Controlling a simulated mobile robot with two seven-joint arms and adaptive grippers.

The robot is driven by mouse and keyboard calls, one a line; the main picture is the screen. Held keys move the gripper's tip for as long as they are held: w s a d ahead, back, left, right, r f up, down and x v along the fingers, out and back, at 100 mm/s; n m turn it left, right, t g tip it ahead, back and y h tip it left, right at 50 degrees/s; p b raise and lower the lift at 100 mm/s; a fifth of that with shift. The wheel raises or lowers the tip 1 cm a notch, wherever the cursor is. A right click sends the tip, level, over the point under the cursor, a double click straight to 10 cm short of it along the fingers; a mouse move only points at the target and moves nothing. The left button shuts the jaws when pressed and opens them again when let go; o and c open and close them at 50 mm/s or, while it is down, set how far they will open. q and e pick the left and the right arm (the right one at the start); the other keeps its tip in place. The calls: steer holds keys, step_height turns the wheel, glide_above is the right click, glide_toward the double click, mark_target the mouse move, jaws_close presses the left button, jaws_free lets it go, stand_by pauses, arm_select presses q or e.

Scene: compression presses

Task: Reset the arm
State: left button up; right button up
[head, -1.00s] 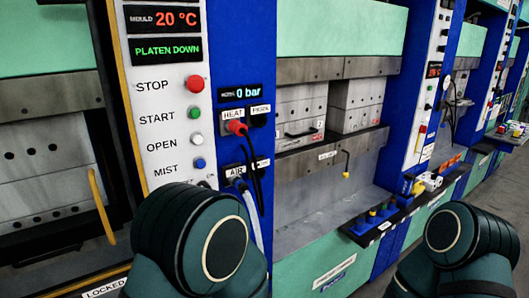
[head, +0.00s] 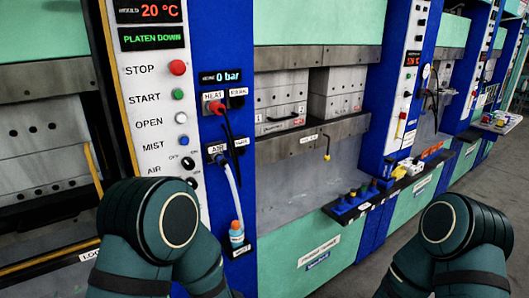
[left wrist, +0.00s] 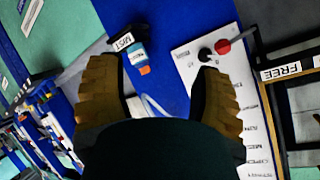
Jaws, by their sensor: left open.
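My left gripper (left wrist: 158,75) shows in the left wrist view with its two tan ribbed fingers spread wide and nothing between their tips. Beyond it are a blue panel and a white control panel (left wrist: 190,60), both tilted in that view. In the head view my left arm stands at the lower left in front of the control panel (head: 150,100), and its gripper is hidden. My right arm shows at the lower right, and its gripper is out of view.
The panel has a red STOP button (head: 177,67), a HEAT plug (head: 215,107) and a spray bottle (head: 236,235). A hook (head: 326,147) hangs under the middle press. A dark shelf (head: 345,214) juts out front. Open floor lies at lower right.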

arm_select(q)
steer(key=s+d+f+n+g+h+b, duration=0.1)
steer(key=s+f+n+g+h, duration=0.4)
steer(key=s+f, duration=0.9)
steer(key=s+g+h, duration=0.1)
steer(key=g+h, duration=0.2)
steer(key=g, duration=0.1)
steer(key=shift+f+g+h, duration=0.3)
steer(key=shift+g, duration=0.1)
arm_select(e)
steer(key=shift+s+d+f, duration=0.1)
steer(key=shift+s+f, duration=0.35)
steer(key=shift+f, duration=0.35)
arm_select(q)
steer(key=shift+d, duration=0.1)
